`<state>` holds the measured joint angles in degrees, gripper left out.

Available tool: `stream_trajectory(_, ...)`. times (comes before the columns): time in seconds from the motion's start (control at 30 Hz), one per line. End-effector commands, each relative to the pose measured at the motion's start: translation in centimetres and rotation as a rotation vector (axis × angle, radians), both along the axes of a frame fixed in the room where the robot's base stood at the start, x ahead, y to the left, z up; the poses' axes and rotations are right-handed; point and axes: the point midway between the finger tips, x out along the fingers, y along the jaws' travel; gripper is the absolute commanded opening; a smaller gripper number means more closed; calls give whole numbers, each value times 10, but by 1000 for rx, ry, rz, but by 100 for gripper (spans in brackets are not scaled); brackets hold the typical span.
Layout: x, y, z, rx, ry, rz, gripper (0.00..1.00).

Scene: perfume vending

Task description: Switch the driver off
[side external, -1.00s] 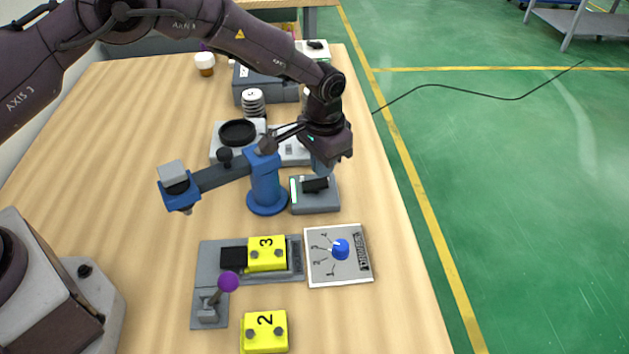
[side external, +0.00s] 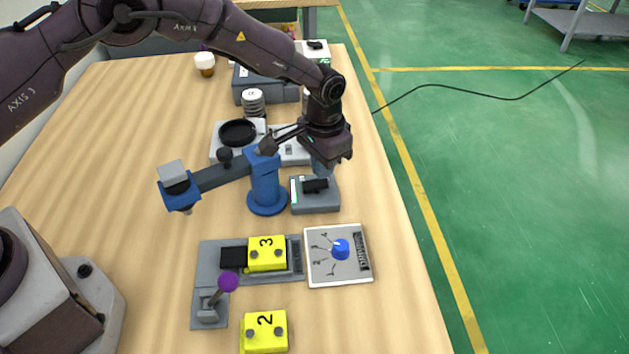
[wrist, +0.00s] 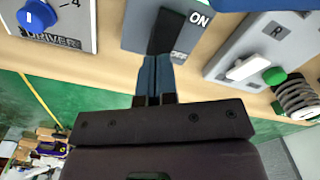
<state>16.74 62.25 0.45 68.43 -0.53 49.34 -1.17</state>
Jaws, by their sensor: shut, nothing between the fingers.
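A panel marked DRIVER (wrist: 62,32) carries a blue knob (wrist: 36,16) and numbered positions; in the side view the panel (side external: 352,276) lies near the table's right edge, with its blue knob (side external: 341,249). Beside it, a grey box (side external: 318,207) carries a black rocker switch (side external: 315,185). In the wrist view the rocker (wrist: 168,30) has ON printed at one end and a partly covered label at the other. My gripper (wrist: 157,60) is shut and empty, its blue fingertips at the rocker's end near the covered label. Whether they touch or press it is unclear.
A blue stand (side external: 266,185) with an arm stands left of the switch box. Yellow blocks marked 3 (side external: 267,266) and 2 (side external: 264,345) and a purple-knobbed lever (side external: 228,282) lie nearer. Another panel (wrist: 232,48) with a white switch and green button adjoins.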

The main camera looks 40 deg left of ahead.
Motion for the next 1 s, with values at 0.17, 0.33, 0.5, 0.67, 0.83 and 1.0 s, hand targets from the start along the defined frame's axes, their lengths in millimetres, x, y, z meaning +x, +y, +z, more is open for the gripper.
stream_trajectory(0.17,0,0,-3,0,0,0,0)
stream_trajectory(0.33,0,0,-6,0,0,0,0)
stream_trajectory(0.5,0,0,-8,0,0,0,0)
stream_trajectory(0.67,0,0,-10,0,-1,0,0)
stream_trajectory(0.83,0,0,-13,0,-1,0,0)
stream_trajectory(1.0,0,0,-16,0,0,0,0)
